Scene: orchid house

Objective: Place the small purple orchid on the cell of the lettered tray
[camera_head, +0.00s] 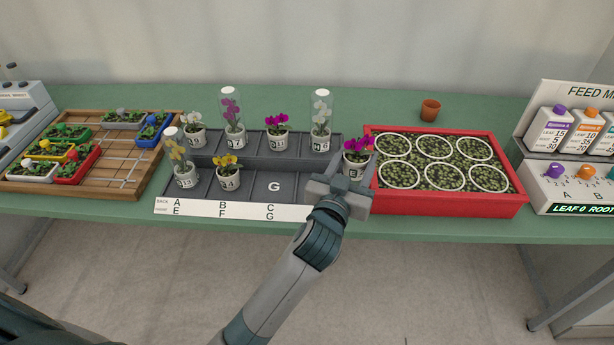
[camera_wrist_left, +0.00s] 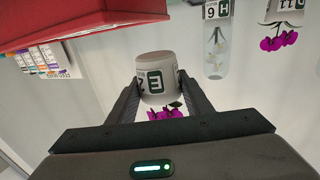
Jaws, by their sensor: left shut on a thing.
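A small orchid with purple flowers (camera_head: 357,144) in a white pot marked with an E sits between the fingers of my left gripper (camera_head: 343,182), at the right end of the lettered tray. In the left wrist view its pot (camera_wrist_left: 157,72) is held between both fingers, with purple petals below the rim. My left gripper is shut on this pot. The grey lettered tray (camera_head: 240,187) has a white front strip with A, B, C over E, F, G; the cell marked G is empty. The gripper hides the tray's front right corner. My right gripper is not in view.
The tray holds another purple orchid (camera_head: 277,125), a yellow orchid (camera_head: 227,167) and several covered or pale ones. A red planter (camera_head: 448,204) with white rings stands close on the right. A wooden slatted tray (camera_head: 120,180) lies left. A small terracotta pot (camera_head: 430,109) stands behind.

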